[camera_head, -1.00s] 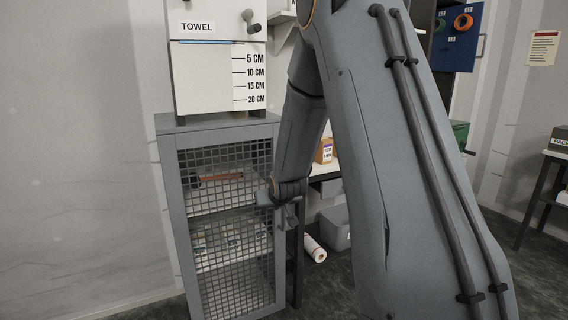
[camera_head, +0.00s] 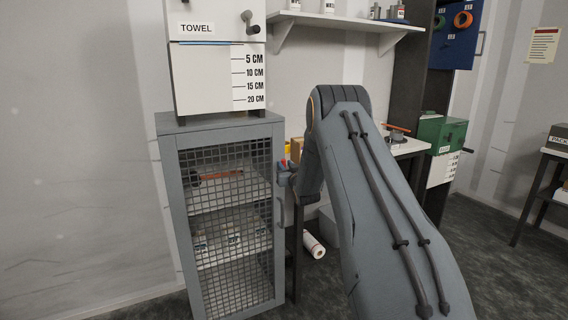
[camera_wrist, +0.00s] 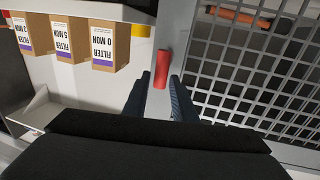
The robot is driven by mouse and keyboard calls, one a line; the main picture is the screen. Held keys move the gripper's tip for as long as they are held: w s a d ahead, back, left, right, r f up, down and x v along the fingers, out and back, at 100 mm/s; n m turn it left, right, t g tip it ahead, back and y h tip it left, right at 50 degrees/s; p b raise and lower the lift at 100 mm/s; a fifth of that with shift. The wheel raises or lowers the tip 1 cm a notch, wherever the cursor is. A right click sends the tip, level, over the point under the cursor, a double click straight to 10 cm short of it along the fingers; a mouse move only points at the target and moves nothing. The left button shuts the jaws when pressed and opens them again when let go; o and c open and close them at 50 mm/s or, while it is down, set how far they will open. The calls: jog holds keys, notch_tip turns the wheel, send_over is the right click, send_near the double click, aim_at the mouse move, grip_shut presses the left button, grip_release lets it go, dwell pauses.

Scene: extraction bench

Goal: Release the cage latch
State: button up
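The cage is a grey cabinet with a mesh door (camera_head: 228,225), which looks closed in the head view. Its red latch (camera_head: 284,163) shows at the door's upper right edge. In the wrist view the red latch (camera_wrist: 162,68) stands on the grey door frame (camera_wrist: 172,40), just ahead of my fingertips. My gripper (camera_wrist: 160,97) is open, with one finger on each side of the latch line and nothing visibly clamped. Whether a finger touches the frame or latch I cannot tell. In the head view my gripper (camera_head: 290,178) is small and partly hidden by my arm.
A white towel cabinet (camera_head: 215,80) stands on the cage. Inside the cage an orange-handled tool (camera_head: 220,174) lies on a shelf. Filter boxes (camera_wrist: 103,45) stand on a shelf left of the latch. A green box (camera_head: 440,133) and a paper roll (camera_head: 313,246) are to the right.

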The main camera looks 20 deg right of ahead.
aim_at(284, 164)
jog(key=shift+w+d, duration=0.2)
jog(key=shift+w, duration=1.35)
grip_shut()
jog(key=shift+n, duration=0.3)
jog(key=n+b, duration=0.2)
jog(key=b, duration=0.1)
jog(key=a+n+b, duration=0.1)
jog(key=shift+f+n+t+b, duration=0.25)
jog(key=shift+n+t+b, duration=0.05)
jog(key=shift+t, duration=0.1)
jog(key=n+b, duration=0.3)
jog(key=a+f+n+t+y+b, duration=0.1)
jog(key=n+b, duration=0.2)
jog(key=n, duration=0.1)
jog(key=n+y+b, duration=0.1)
jog(key=n+b, duration=0.3)
jog(key=shift+a+f+t, duration=0.15)
jog(key=shift+f+t, duration=0.1)
jog(key=shift+t, duration=0.05)
jog(key=n+b, duration=0.1)
jog(key=n+y+b, duration=0.1)
jog(key=n, duration=0.1)
jog(key=n+b, duration=0.1)
jog(key=shift+a+f+n+y+b, duration=0.1)
jog(key=shift+f+n+y+b, duration=0.2)
jog(key=shift+n, duration=0.1)
